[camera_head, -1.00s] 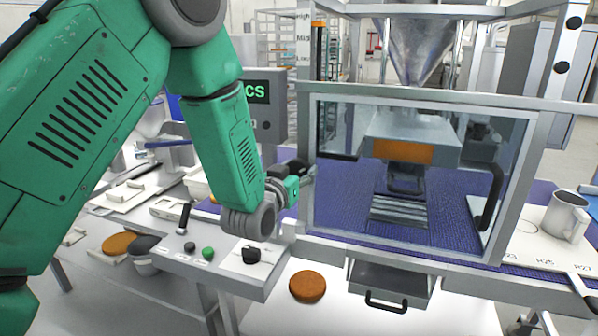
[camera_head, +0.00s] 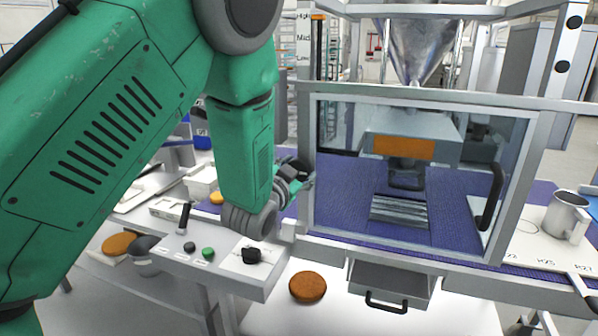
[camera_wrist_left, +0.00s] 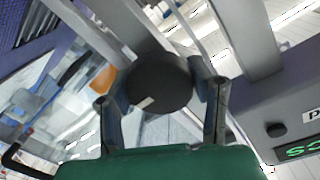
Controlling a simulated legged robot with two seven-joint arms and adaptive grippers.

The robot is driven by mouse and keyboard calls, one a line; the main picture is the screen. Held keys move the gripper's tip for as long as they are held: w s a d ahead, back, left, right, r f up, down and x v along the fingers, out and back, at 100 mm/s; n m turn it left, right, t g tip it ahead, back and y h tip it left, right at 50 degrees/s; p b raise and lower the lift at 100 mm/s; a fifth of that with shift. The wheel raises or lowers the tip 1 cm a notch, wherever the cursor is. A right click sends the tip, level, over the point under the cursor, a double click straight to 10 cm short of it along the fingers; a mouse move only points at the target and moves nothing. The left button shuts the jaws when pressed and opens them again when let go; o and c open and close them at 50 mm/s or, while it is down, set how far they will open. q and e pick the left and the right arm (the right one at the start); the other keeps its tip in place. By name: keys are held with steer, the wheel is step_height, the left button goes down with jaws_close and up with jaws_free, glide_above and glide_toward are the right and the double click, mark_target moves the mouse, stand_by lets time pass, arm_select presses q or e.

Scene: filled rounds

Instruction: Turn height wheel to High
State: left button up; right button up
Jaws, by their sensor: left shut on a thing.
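The height wheel (camera_wrist_left: 158,84) is a round black knob with a pale mark, seen in the left wrist view between the two fingers of my left gripper (camera_wrist_left: 162,92). The gripper is shut on it. In the head view my left gripper (camera_head: 298,172) is at the left post of the glazed machine, and I cannot make out the wheel there. The height scale (camera_head: 303,38) on that post reads High, Mid and Low from top to bottom. An orange marker (camera_head: 318,16) beside it sits near High. My right gripper is not in view.
A control panel (camera_head: 190,262) with a black knob (camera_head: 251,255) and a green button (camera_head: 208,252) lies below my left arm. The machine's glazed door (camera_head: 345,190) is right of the gripper. A metal mug (camera_head: 566,216) stands at far right.

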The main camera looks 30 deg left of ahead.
arm_select(q)
steer(key=shift+f, duration=0.1)
steer(key=o, duration=1.2)
steer(key=shift+s, duration=0.1)
steer(key=s, duration=0.4)
steer(key=s+d, duration=0.1)
steer(key=s, duration=0.2)
steer(key=s+d, duration=0.1)
steer(key=s, duration=0.3)
steer(key=shift+s+d+r, duration=0.15)
steer(key=shift+s+r, duration=0.05)
steer(key=shift+s, duration=0.1)
